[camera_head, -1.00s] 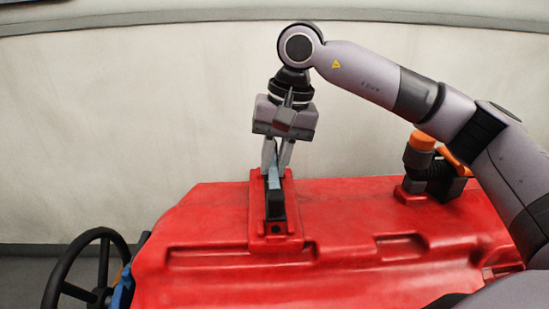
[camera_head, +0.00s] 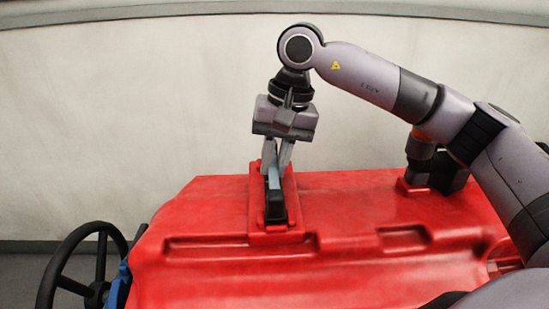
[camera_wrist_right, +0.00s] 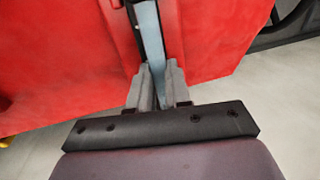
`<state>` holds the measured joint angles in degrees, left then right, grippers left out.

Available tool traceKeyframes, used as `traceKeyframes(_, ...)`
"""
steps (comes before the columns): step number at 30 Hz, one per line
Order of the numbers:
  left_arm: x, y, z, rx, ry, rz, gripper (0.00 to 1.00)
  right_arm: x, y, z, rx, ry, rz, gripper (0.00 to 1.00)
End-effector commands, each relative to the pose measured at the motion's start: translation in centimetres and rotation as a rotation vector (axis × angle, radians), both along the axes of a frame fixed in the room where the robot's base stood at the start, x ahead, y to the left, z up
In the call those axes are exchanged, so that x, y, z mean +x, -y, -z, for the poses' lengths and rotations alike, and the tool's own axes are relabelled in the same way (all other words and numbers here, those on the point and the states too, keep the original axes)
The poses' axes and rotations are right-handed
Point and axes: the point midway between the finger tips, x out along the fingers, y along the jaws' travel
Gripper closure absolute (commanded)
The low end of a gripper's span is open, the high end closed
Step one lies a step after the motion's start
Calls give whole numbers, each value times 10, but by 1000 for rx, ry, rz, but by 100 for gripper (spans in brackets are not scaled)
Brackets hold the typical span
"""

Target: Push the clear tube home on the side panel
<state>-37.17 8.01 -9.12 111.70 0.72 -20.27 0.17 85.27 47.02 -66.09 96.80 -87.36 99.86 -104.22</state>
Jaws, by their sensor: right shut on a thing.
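The clear tube (camera_head: 274,179) shows as a pale blue-grey translucent strip along the raised ridge of the red side panel (camera_head: 290,205). It also shows in the right wrist view (camera_wrist_right: 151,38), running up from between the fingers. My right gripper (camera_head: 275,166) is over the far part of the ridge, pointing down, shut on the tube. In the right wrist view its fingertips (camera_wrist_right: 157,70) lie on either side of the tube. A black block (camera_head: 275,210) sits at the tube's near end. The fingers partly hide the tube's far end. My left gripper is out of view.
A black fitting with an orange part (camera_head: 418,160) stands on the red body to the right, partly behind my right arm. A black steering wheel (camera_head: 82,268) and a blue part (camera_head: 119,283) are at lower left. A pale wall stands behind.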

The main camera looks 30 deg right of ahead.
Motion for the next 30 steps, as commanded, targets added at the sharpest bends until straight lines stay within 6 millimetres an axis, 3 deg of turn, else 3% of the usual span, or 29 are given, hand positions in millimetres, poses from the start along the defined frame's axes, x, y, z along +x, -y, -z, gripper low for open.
traceKeyframes(30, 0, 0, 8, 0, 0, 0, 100, 0, 0, 11, -1, 0, 0, 100)
